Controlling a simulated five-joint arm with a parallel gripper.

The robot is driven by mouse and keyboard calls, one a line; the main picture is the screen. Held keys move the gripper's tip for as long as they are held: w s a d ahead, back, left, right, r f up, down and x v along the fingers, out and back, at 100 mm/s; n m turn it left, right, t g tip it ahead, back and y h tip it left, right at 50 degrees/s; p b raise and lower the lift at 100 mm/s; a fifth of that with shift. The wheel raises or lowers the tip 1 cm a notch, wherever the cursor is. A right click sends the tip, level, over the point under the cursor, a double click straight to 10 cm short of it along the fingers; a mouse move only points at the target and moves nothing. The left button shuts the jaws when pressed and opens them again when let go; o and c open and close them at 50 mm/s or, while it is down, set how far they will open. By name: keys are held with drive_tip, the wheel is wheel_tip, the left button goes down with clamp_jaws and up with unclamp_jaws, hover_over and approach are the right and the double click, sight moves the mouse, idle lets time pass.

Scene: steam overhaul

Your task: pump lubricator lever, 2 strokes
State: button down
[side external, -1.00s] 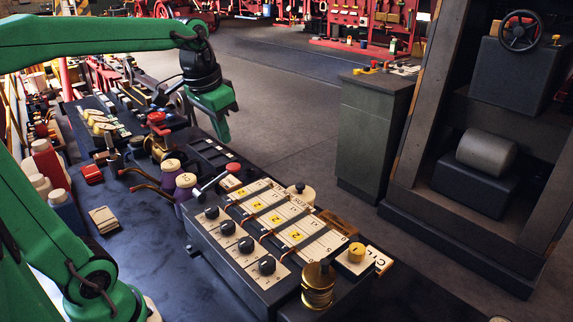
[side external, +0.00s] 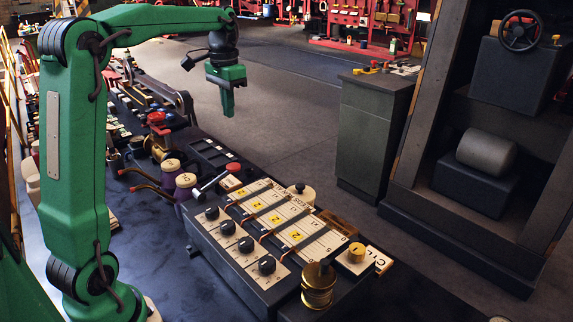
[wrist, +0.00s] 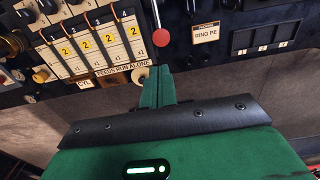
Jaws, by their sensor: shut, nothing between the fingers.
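The lever is a grey rod (side external: 213,181) with a red ball knob (side external: 232,168), on the bench at the left end of the panel with yellow number tags (side external: 277,218). It slants up to the right in the side view. In the wrist view the red knob (wrist: 161,38) lies just beyond my fingertips, with its rod running to the top edge. My gripper (side external: 228,112) hangs fingers down, above and beyond the lever, clear of it in the side view. Its green fingers (wrist: 159,72) are together and empty. Nothing of the knob is hidden.
Purple pots with cream lids (side external: 186,181) and copper pipes stand left of the lever. Black knobs (side external: 246,245) line the panel front, and a brass cup (side external: 318,287) stands at its right end. A grey cabinet (side external: 372,135) stands across open floor.

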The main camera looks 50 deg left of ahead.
sight(237, 164)
drive_tip(key=shift+w+a, duration=0.1)
drive_tip(key=shift+a, duration=0.1)
drive_tip(key=shift+f, duration=0.2)
wheel_tip(237, 164, down, 14)
drive_tip(key=shift+r, duration=0.15)
idle(0.8)
idle(0.4)
drive_tip(key=shift+w+f+g+h, duration=0.15)
drive_tip(key=shift+w+f+g, duration=0.15)
drive_tip(key=shift+f, duration=0.25)
drive_tip(key=shift+w+f+g+h, duration=0.15)
drive_tip(key=shift+w+f+g, duration=0.15)
drive_tip(key=shift+f, duration=0.25)
drive_tip(key=shift+w+f, duration=0.2)
drive_tip(key=shift+f, duration=0.6)
drive_tip(key=shift+w+f, duration=0.15)
drive_tip(key=shift+f, duration=0.6)
